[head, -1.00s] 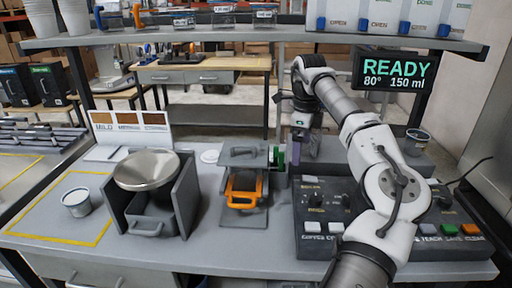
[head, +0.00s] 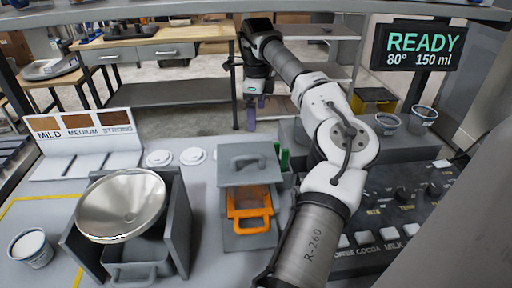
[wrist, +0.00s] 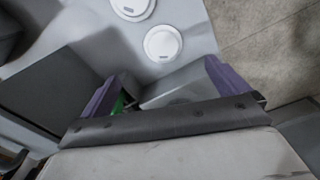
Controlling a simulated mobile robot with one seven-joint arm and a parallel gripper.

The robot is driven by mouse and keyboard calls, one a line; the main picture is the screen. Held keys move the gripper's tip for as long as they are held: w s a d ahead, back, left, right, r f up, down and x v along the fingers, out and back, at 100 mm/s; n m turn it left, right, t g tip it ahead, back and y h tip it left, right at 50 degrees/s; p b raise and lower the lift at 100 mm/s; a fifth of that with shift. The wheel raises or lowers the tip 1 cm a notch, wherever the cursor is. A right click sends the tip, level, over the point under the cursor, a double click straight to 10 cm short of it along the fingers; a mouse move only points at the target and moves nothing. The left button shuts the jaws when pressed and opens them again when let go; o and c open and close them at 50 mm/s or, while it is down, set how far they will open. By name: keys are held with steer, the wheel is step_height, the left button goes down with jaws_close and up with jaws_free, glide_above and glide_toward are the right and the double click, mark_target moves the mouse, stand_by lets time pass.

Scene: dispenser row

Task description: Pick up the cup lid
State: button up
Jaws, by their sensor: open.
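Two flat, round white cup lids lie side by side on the grey counter, a left lid (head: 159,158) and a right lid (head: 193,156), behind the grey-and-orange device. Both also show in the wrist view, one (wrist: 162,43) ahead of the fingers and one (wrist: 133,8) cut by the top edge. My gripper (head: 251,117) hangs with purple fingers pointing down, to the right of the lids and higher in the picture. In the wrist view my gripper (wrist: 163,80) is open, its fingers wide apart with nothing between them.
The grey-and-orange device (head: 249,205) and a metal bowl (head: 122,204) in a grey stand are in front of the lids. A sample board (head: 85,130) stands left. A cup (head: 31,247) sits front left; cups (head: 422,118) stand right by the control panel (head: 395,205).

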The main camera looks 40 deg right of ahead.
step_height(320, 180, down, 7)
steer(key=shift+s+r+p, duration=0.1)
steer(key=shift+p, duration=0.5)
steer(key=shift+d+f+p, duration=0.2)
steer(key=shift+f+p, duration=0.45)
steer(key=shift+f, duration=0.75)
steer(key=shift+d+f+p, duration=0.15)
steer(key=shift+f+p, duration=0.5)
steer(key=shift+f, duration=0.7)
steer(key=shift+c, duration=0.2)
steer(key=c, duration=1)
